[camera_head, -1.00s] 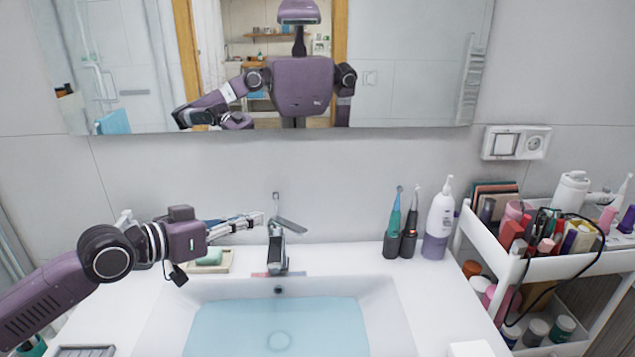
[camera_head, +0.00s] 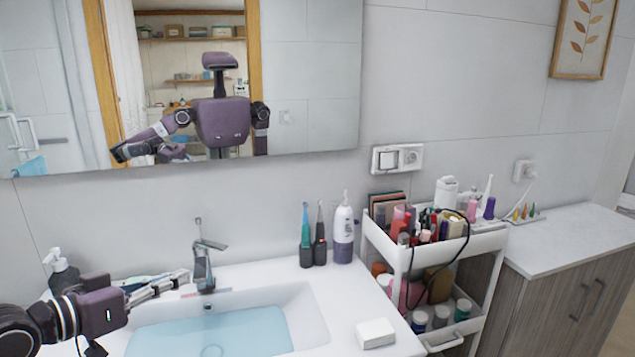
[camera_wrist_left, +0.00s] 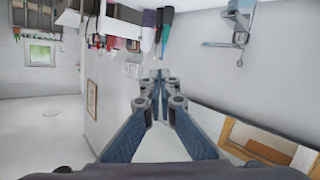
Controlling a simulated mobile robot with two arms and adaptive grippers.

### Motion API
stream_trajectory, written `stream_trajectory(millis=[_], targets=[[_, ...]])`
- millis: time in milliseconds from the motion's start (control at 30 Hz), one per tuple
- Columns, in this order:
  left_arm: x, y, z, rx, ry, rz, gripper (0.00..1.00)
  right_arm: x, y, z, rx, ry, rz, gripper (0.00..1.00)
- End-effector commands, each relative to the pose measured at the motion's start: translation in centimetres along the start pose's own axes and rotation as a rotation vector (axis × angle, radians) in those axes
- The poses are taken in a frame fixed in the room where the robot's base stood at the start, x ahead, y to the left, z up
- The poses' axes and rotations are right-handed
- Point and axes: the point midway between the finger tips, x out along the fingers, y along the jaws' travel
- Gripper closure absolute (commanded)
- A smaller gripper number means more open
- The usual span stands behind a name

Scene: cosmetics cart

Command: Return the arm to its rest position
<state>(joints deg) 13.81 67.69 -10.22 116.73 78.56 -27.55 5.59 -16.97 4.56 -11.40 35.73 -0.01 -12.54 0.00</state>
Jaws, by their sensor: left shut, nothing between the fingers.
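My left arm reaches in from the lower left in the head view. Its gripper (camera_head: 183,276) is shut and empty, held over the left rear part of the sink (camera_head: 312,310), with its tips close to the faucet (camera_head: 203,265) in the picture. I cannot tell whether they touch it. In the left wrist view the two fingers (camera_wrist_left: 160,80) meet at their tips with nothing between them. That view is turned upside down, with the faucet (camera_wrist_left: 238,25) at the upper right. My right gripper is not in view.
Electric toothbrushes (camera_head: 320,250) and a white-purple bottle (camera_head: 343,235) stand right of the faucet. A dark pump bottle (camera_head: 62,275) is behind my left arm. A white box (camera_head: 375,333) lies at the counter's right. A loaded cosmetics cart (camera_head: 490,242) stands beyond it, beside a cabinet (camera_head: 575,240).

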Motion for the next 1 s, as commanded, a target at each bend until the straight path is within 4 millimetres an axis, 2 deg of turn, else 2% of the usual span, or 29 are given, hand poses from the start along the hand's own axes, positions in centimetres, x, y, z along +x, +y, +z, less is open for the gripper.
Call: stream_trajectory(millis=[33, 167, 367, 467, 633, 767, 900, 1000], targets=[[0.3, 0.5, 1.3, -0.001, -0.019, 0.006, 1.00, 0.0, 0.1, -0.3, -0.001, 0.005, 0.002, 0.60], [0.8, 1.3, 3.9, 0.011, -0.062, 0.012, 1.00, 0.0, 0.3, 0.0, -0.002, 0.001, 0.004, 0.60], [1.5, 3.0, 8.9, 0.032, -0.145, 0.019, 1.00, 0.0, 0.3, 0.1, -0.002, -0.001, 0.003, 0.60], [1.7, 4.1, 12.3, 0.046, -0.200, 0.019, 1.00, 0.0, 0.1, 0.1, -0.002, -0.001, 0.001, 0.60], [1.5, 6.6, 19.3, 0.069, -0.316, 0.007, 1.00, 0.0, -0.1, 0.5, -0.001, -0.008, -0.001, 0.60], [0.2, 8.9, 25.7, 0.082, -0.435, -0.030, 1.00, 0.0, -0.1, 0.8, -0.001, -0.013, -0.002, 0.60], [-2.7, 11.0, 32.0, 0.072, -0.578, -0.112, 1.00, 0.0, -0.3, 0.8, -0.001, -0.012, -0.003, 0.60], [-5.3, 11.9, 35.3, 0.053, -0.673, -0.185, 1.00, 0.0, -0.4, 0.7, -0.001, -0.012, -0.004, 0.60]])
